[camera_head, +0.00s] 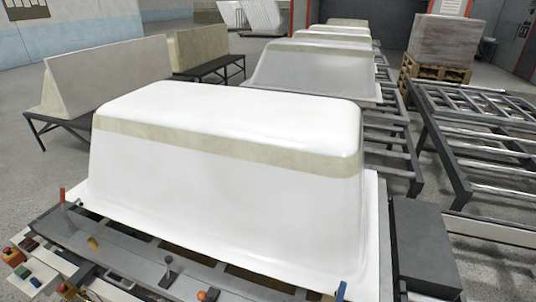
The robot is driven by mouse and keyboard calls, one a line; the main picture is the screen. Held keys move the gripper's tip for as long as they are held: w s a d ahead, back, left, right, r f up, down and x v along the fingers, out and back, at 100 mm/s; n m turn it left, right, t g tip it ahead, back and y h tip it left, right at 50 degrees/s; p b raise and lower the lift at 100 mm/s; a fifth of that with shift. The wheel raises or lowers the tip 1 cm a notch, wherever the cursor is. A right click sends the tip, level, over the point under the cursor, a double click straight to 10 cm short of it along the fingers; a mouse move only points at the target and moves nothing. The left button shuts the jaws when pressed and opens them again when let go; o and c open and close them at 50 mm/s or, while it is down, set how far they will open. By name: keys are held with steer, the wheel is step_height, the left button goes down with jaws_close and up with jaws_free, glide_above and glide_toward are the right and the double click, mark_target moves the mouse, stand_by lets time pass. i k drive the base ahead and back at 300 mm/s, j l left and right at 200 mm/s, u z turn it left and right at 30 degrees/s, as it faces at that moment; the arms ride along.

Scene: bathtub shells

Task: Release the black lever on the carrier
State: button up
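A large upturned white bathtub shell (235,190) with a beige band rests on a grey metal carrier (140,262) in the foreground. A small black lever (168,272) stands up from the carrier's front rail, left of the picture's middle. From this view I cannot tell whether it is latched or released. A dark curved rod (108,274) lies further left on the same rail. My gripper and arm are not in view, and nothing is seen touching the lever.
A control panel with coloured buttons (27,272) is at the lower left. An orange knob (210,295) is at the bottom edge. A red post (62,194) and a blue post (341,291) stand at the carrier's corners. A dark grey box (424,240) is at right, beside roller conveyors (480,140).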

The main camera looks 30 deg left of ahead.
mark_target(169, 259)
steer(key=u, duration=1.9)
steer(key=j, duration=0.3)
steer(key=i, duration=0.55)
